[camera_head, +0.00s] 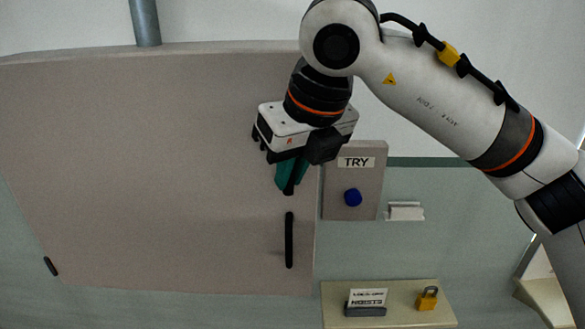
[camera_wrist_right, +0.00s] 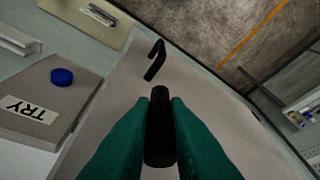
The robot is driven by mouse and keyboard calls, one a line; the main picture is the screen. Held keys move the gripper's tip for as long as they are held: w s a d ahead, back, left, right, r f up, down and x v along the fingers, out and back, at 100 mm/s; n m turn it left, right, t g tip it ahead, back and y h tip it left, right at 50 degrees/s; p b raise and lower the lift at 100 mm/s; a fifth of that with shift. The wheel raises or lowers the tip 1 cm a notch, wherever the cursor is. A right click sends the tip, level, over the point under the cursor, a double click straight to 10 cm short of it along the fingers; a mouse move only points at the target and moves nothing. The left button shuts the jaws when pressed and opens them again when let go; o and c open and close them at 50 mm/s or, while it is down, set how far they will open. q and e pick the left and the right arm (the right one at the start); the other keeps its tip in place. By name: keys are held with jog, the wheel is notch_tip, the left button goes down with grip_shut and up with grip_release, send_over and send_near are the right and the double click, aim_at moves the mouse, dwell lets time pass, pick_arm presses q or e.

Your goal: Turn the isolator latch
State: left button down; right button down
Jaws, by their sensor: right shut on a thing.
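My right gripper (camera_head: 289,178) comes down from above at the right part of a large grey-brown cabinet front (camera_head: 150,170). Its teal fingers are closed around a short black piece, seemingly the isolator latch; its end (camera_head: 289,190) shows below the fingers. In the right wrist view the black latch (camera_wrist_right: 159,130) sits between both teal fingertips (camera_wrist_right: 159,118) and points away from the camera. The latch's mount is hidden by the fingers. A separate upright black bar handle (camera_head: 289,240) is on the cabinet front just below the gripper. My left gripper is not in view.
Right of the cabinet front is a grey panel with a TRY label (camera_head: 356,162) and a blue button (camera_head: 353,197). A small white holder (camera_head: 405,211) is beside it. Below, a beige shelf (camera_head: 400,317) holds a card stand (camera_head: 366,302) and a yellow padlock (camera_head: 427,298).

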jog(key=shift+f, duration=0.1)
dwell(0.5)
jog(key=c, duration=1.4)
grip_release()
jog(key=b+v, duration=0.3)
jog(key=v, duration=0.9)
jog(key=shift+a, duration=0.25)
jog(key=shift+w, duration=0.1)
